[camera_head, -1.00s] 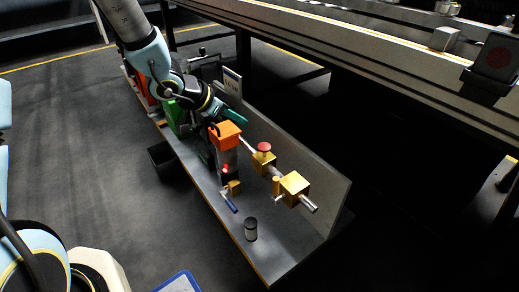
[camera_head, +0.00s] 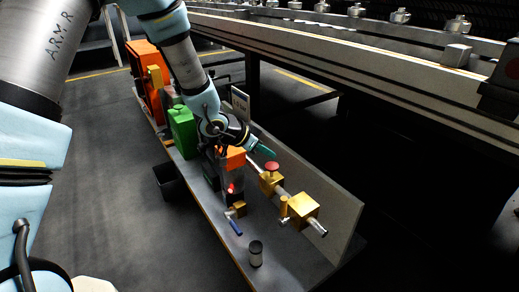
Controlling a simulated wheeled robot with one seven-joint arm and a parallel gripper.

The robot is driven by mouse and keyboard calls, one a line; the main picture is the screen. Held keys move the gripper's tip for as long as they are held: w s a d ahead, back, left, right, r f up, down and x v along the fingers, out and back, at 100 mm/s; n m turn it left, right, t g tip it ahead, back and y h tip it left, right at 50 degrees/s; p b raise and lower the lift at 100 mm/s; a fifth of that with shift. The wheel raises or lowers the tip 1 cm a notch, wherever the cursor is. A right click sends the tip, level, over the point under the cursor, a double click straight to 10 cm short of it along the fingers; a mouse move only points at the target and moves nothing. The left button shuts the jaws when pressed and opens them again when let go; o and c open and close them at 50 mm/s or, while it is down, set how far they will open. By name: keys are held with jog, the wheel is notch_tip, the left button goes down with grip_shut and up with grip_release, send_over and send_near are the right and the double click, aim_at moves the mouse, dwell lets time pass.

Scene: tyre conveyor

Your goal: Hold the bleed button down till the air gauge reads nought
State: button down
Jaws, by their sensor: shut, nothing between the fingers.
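A red mushroom-shaped button (camera_head: 271,165) sits on top of a yellow block (camera_head: 271,182) on a pipe along the bench. I take it to be the bleed button. My gripper (camera_head: 268,152) has teal fingers, which look shut and empty. Its tips show just above the red button in the picture; I cannot tell whether they touch it. I cannot make out the air gauge or any reading. My wrist hides part of the bench behind the orange box (camera_head: 235,155).
A larger yellow block (camera_head: 304,208) and a blue-handled lever (camera_head: 235,227) stand nearer. A black canister (camera_head: 256,254) stands on the near bench end. A grey upright panel (camera_head: 335,205) runs behind the pipe. Green (camera_head: 183,130) and orange (camera_head: 148,75) units stand further back.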

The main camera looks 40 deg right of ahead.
aim_at(268, 167)
jog(key=shift+f+b, duration=0.3)
jog(key=shift+f, duration=1)
jog(key=shift+f, duration=0.95)
jog(key=shift+a, duration=0.1)
jog(key=shift+s+a+f, duration=0.1)
jog(key=shift+a+f, duration=0.15)
dwell(1.1)
jog(key=a+r+p, duration=0.6)
jog(key=r, duration=0.5)
jog(key=shift+w+a+r, duration=0.2)
jog(key=shift+w+r, duration=0.1)
jog(key=shift+r, duration=0.1)
